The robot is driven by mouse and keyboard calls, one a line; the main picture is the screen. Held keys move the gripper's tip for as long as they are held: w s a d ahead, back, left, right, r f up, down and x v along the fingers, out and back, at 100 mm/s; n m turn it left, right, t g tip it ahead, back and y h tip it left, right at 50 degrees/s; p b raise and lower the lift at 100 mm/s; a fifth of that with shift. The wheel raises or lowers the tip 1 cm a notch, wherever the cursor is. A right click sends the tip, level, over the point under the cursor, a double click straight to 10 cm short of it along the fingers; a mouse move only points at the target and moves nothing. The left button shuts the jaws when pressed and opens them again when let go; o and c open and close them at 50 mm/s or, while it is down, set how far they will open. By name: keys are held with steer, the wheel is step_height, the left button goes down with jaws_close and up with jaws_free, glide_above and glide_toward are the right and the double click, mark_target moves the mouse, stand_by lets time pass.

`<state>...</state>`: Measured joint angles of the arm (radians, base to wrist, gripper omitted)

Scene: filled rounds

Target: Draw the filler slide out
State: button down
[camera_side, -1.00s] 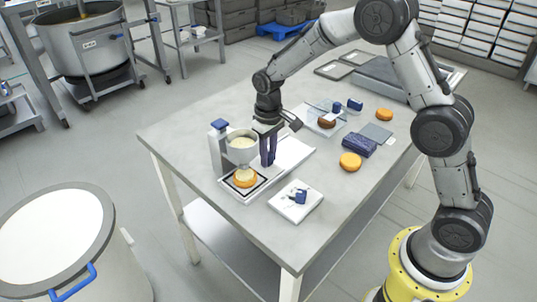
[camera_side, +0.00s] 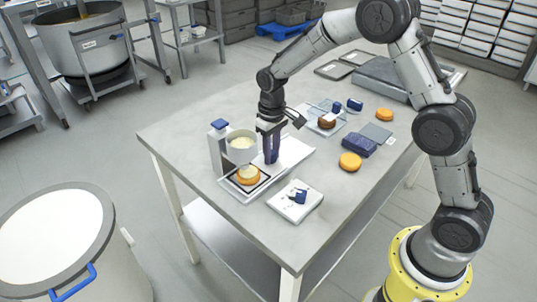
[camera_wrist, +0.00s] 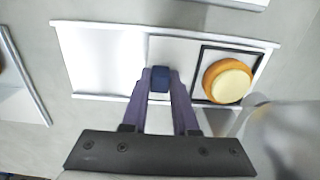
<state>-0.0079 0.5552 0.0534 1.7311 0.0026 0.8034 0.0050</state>
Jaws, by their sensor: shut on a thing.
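The filler slide (camera_wrist: 180,50) is a white plate with a blue knob (camera_wrist: 160,78), lying in a long white tray (camera_wrist: 90,28). My gripper (camera_wrist: 160,88) has its purple fingers shut on the knob. In the side view my gripper (camera_side: 271,160) points down just right of the filler. An orange round (camera_wrist: 227,81) with pale filling on top sits inside the slide's black square frame. In the side view the round (camera_side: 248,180) is at the tray's front left end, by the filler's hopper (camera_side: 241,152).
A white square plate (camera_side: 287,210) with a small blue item lies close in front of the tray. A blue block (camera_side: 359,146), an orange round (camera_side: 350,162) and another orange round (camera_side: 384,115) are to the right. Bare table lies behind the filler.

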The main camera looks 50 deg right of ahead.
steer(key=d, duration=1)
steer(key=shift+d+r, duration=0.1)
steer(key=shift+d, duration=0.05)
steer(key=c, duration=0.7)
jaws_free()
step_height(320, 180, up, 14)
steer(key=shift+f, duration=0.1)
